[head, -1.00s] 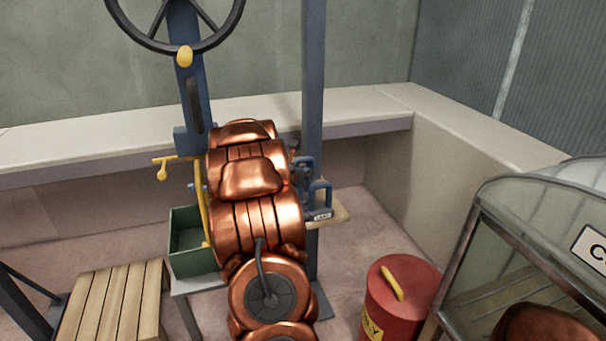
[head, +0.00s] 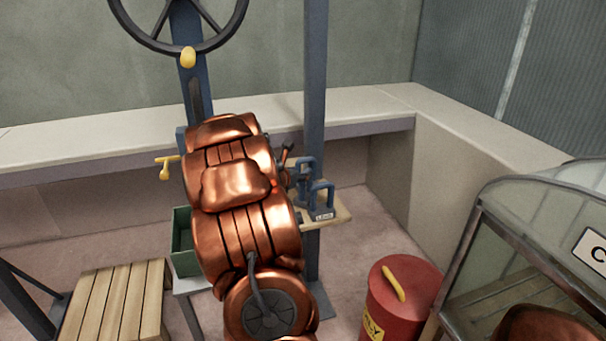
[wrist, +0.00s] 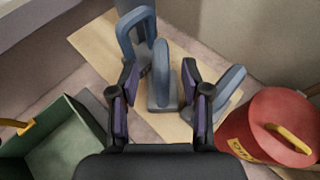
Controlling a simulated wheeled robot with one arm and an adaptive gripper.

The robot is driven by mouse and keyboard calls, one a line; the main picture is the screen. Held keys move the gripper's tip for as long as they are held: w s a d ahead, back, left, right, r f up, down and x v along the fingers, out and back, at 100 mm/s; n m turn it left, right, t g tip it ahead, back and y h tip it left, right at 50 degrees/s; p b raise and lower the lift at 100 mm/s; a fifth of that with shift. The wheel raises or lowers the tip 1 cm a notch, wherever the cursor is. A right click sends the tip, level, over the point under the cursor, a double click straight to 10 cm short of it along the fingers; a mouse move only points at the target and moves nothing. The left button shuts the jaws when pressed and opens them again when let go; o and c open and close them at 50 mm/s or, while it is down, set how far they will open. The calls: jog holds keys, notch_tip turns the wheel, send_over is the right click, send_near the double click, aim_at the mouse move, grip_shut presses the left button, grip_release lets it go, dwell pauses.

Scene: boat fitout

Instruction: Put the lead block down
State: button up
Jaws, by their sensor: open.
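Several blue-grey lead blocks with loop handles stand on a small wooden shelf (head: 341,213). In the wrist view one lead block (wrist: 161,103) stands upright on the shelf between my open fingers, with a gap on both sides. A second block (wrist: 142,35) is behind it to the left, and a third block (wrist: 228,92) is to the right, close to my right finger. My gripper (wrist: 160,73) is open and holds nothing. In the head view my arm hides most of it; a block labelled LEAD (head: 322,214) shows at the shelf's front.
A green bin (head: 183,262) is left of the shelf. A red can with a yellow handle (head: 405,290) stands front right. A blue post (head: 314,100) rises behind the shelf, and a handwheel (head: 240,25) is above left. A slatted wooden bench (head: 112,300) is at lower left.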

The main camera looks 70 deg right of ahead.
jog(key=s+a+r+m+g+y, duration=0.1)
jog(key=a+r+m, duration=0.25)
jog(key=a, duration=0.65)
jog(key=s+a+r+m+g+y, duration=0.1)
jog(key=a+r+m, duration=0.1)
jog(key=a+m, duration=0.5)
jog(key=s+a+f+m+y, duration=0.1)
jog(key=s+a+m+y, duration=0.1)
jog(key=a, duration=1.2)
jog(key=s+a+f+m+y, duration=0.2)
jog(key=s+a+y, duration=0.2)
jog(key=a, duration=1.1)
jog(key=s+a+f+m+y, duration=0.2)
jog(key=a+y, duration=0.3)
jog(key=a, duration=0.9)
jog(key=shift+s+a+f+m, duration=0.2)
jog(key=shift+s+m, duration=0.25)
jog(key=shift+s, duration=0.45)
